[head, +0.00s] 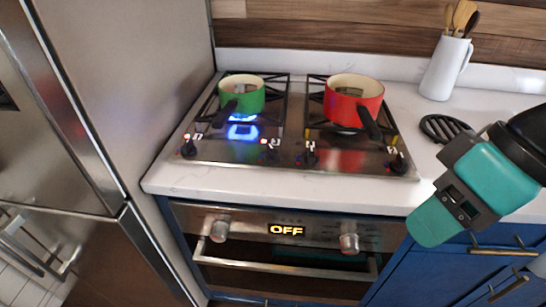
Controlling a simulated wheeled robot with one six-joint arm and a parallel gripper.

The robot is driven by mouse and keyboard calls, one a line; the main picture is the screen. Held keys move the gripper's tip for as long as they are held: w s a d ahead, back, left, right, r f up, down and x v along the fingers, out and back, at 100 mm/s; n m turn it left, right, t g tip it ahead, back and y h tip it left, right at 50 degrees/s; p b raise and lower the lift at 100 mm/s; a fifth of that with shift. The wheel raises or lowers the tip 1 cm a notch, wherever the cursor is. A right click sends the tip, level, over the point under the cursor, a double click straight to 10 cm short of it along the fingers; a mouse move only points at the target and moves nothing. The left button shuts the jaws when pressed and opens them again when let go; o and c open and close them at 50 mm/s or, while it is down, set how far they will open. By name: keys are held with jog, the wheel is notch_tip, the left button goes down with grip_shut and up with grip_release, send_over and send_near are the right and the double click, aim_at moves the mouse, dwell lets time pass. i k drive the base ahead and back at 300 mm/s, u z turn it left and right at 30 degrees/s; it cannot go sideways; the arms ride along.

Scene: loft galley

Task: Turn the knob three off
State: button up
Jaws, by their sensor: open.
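A steel cooktop (290,158) has a row of dark knobs along its front edge. From left they are a first knob (188,150), a second knob (270,151), a third knob (310,156) and a last knob (397,162). Small marks beside them are too small to read, so I cannot tell which one is numbered three. A blue flame (243,118) burns under the green pot (243,94) at the left. No flame is visible under the red pot (354,99). My teal and grey gripper (441,187) is open, right of the cooktop and apart from the knobs.
The pot handles point toward the front knobs. A black trivet (445,128) and a white utensil jug (445,68) stand on the counter at right. The oven (285,250) below shows OFF. A steel fridge (60,130) borders the left side.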

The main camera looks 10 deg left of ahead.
aim_at(272, 156)
jog(key=k, duration=0.5)
jog(key=u, duration=1.8)
jog(key=i, duration=1.05)
jog(key=z, duration=1.25)
